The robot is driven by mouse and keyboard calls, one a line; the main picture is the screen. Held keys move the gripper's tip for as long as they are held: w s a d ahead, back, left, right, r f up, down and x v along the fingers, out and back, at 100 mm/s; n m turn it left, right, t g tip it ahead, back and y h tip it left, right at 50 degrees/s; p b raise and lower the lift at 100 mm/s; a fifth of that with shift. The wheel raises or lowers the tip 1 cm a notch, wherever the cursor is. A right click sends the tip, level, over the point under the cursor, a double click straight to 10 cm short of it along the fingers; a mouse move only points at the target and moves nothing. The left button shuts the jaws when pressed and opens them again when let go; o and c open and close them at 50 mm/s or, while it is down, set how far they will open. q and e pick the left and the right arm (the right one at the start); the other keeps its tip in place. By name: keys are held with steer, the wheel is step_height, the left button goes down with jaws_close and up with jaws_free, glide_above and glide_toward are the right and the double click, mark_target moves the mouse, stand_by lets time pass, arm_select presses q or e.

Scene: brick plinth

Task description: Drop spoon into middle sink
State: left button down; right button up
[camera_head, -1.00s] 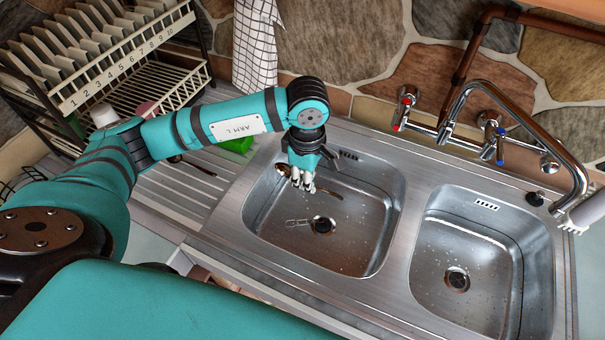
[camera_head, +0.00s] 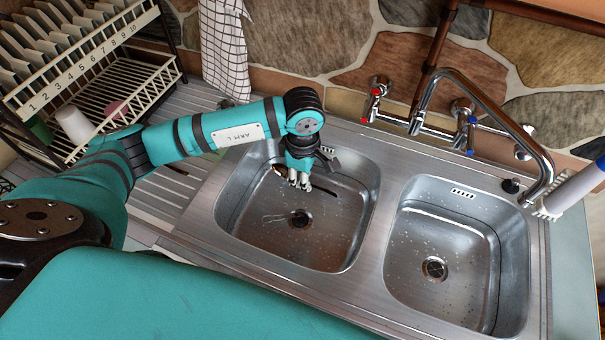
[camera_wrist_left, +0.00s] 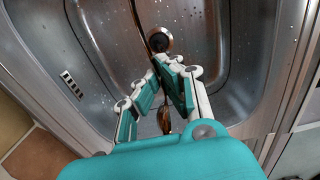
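My left gripper (camera_head: 300,183) hangs over the left basin of the steel double sink (camera_head: 369,260), above and slightly behind its drain. Its fingers are closed around a dark, thin spoon near its neck. The spoon's handle (camera_head: 324,190) sticks out to the right and its bowl (camera_head: 280,170) to the left, clear of the basin floor. In the left wrist view the brownish spoon bowl (camera_wrist_left: 164,120) lies between the converging fingers (camera_wrist_left: 172,75), and the handle crosses the drain's edge. A pale outline, perhaps a reflection, shows on the basin floor. My right gripper is not in view.
The right basin (camera_head: 440,215) is empty. A mixer tap (camera_head: 430,95) with red and blue handles rises behind. A dish rack (camera_head: 100,85) with plates and a white cup (camera_head: 73,124) stand left on the ribbed drainer. A white brush-like thing (camera_head: 575,190) is at far right.

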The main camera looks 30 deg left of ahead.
arm_select(q)
steer(key=shift+f, duration=0.1)
steer(key=c, duration=1.4)
jaws_free()
step_height(320, 180, up, 12)
steer(key=shift+s, duration=0.1)
